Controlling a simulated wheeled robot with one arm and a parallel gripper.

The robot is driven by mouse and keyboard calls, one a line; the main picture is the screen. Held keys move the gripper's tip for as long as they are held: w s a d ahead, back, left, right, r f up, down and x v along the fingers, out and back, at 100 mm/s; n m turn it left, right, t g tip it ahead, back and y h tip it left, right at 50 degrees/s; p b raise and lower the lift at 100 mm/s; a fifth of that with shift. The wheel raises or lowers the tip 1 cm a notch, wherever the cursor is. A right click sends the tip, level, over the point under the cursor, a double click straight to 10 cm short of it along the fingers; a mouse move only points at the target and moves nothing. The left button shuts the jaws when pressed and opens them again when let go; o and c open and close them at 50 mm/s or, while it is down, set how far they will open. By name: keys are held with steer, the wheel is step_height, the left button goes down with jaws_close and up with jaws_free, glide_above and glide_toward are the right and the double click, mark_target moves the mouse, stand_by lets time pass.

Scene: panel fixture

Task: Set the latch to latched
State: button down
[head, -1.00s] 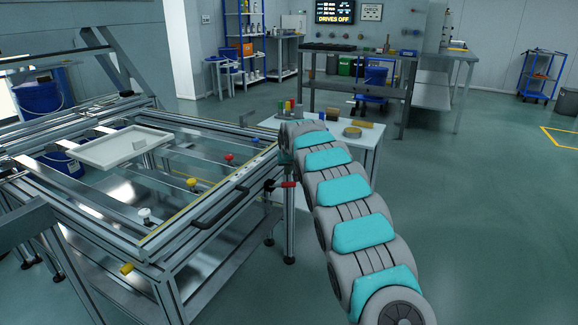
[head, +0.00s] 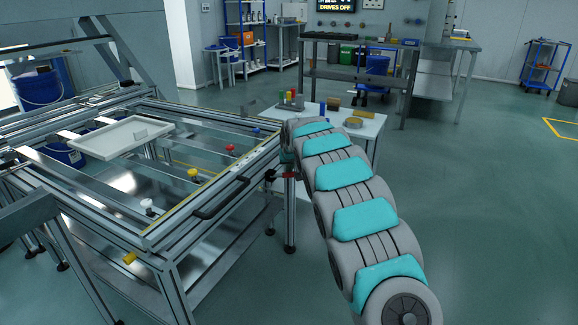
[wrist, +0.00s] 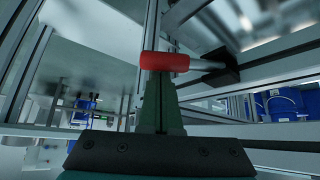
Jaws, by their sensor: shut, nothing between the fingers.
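The latch has a red grip (wrist: 165,61) on a pale metal rod that runs to a dark pivot block (wrist: 224,66) at the right in the wrist view. In the head view the red grip (head: 289,175) sticks out sideways at the fixture's near right corner, beside the arm. My gripper (wrist: 160,78) is shut and empty. Its fingers point at the red grip, with their tips seen right by it; I cannot tell whether they touch. In the head view my arm hides most of the gripper.
The panel fixture's metal frame (head: 215,222) fills the left, with a black handle (head: 222,198) on its near rail and a white tray (head: 122,138) on top. A small white table (head: 368,128) with parts stands behind the arm.

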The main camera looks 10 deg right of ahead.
mark_target(289, 176)
steer(key=shift+s+f, duration=0.1)
steer(key=shift+s, duration=0.15)
steer(key=shift+s, duration=0.1)
stand_by(0.3)
steer(key=shift+s+f+m+h+b, duration=0.15)
steer(key=shift+s+m+h+b, duration=0.3)
steer(key=shift+m+h+b, duration=0.35)
steer(key=m+b, duration=0.1)
steer(key=s+m+h+b, duration=0.1)
steer(key=shift+s+a+f+m+g+b, duration=0.1)
steer(key=shift+a+f+m+g+b, duration=0.05)
steer(key=shift+m+g+b, duration=0.2)
steer(key=s+m+h+b, duration=0.1)
steer(key=m, duration=0.1)
steer(key=s+m+g+h+b, duration=0.1)
steer(key=b, duration=0.1)
steer(key=shift+a+r+m+b, duration=0.2)
steer(key=shift+a+m+b, duration=0.1)
steer(key=shift+a+m, duration=0.1)
steer(key=shift+s+a+b, duration=1.05)
steer(key=shift+a+b, duration=0.05)
steer(key=shift+b, duration=0.6)
steer(key=shift+a, duration=0.25)
steer(key=shift+a+r, duration=0.1)
